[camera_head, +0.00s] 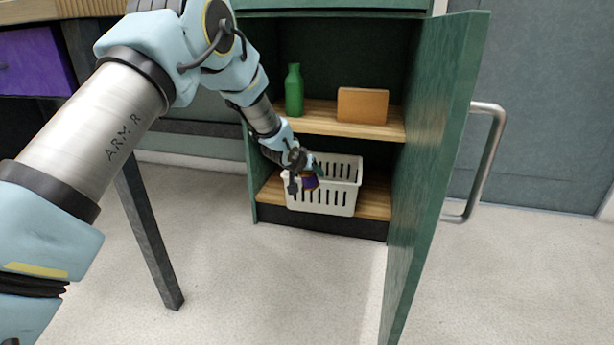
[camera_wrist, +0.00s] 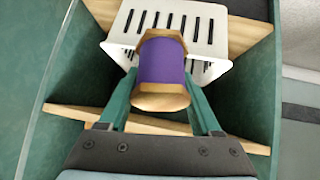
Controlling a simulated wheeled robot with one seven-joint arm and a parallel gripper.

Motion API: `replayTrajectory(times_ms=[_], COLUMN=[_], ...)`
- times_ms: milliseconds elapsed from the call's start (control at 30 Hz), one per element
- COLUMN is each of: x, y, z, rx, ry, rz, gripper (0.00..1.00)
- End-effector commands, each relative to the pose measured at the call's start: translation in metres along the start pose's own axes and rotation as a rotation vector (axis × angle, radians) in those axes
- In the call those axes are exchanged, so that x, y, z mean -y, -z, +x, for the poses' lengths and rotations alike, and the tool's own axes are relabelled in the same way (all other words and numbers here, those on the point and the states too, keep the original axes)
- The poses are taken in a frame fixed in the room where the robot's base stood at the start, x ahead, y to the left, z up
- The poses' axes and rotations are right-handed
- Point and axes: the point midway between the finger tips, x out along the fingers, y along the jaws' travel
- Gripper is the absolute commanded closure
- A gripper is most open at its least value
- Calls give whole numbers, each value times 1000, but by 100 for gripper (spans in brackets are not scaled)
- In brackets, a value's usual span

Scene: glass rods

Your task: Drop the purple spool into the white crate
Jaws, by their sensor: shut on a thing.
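The purple spool (camera_wrist: 162,62) has a purple middle and wooden ends. My gripper (camera_wrist: 162,90) is shut on it, with one green finger on each side. In the wrist view the spool is in front of the white crate (camera_wrist: 211,24) and hides part of it. In the head view the white crate (camera_head: 340,200) stands on the lower shelf of the open green cabinet. There my gripper (camera_head: 308,176) and the spool (camera_head: 311,182) are at the crate's left part, near its rim. I cannot tell whether the spool is above the rim or below it.
A green bottle (camera_head: 294,92) and an orange-brown box (camera_head: 362,105) stand on the upper shelf (camera_head: 330,126), above the crate. The cabinet's green door (camera_head: 432,170) is open at the right. A dark table leg (camera_head: 148,225) stands at the left.

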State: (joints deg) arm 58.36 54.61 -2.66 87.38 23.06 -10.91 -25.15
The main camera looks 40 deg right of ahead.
Motion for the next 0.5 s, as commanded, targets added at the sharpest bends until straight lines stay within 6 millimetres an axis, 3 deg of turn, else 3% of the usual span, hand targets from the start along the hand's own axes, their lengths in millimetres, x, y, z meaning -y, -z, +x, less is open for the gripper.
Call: replayTrajectory(times_ms=[500], x=[7], y=[21], z=[56], rx=[-1], ry=[0], rz=[-2], gripper=[91])
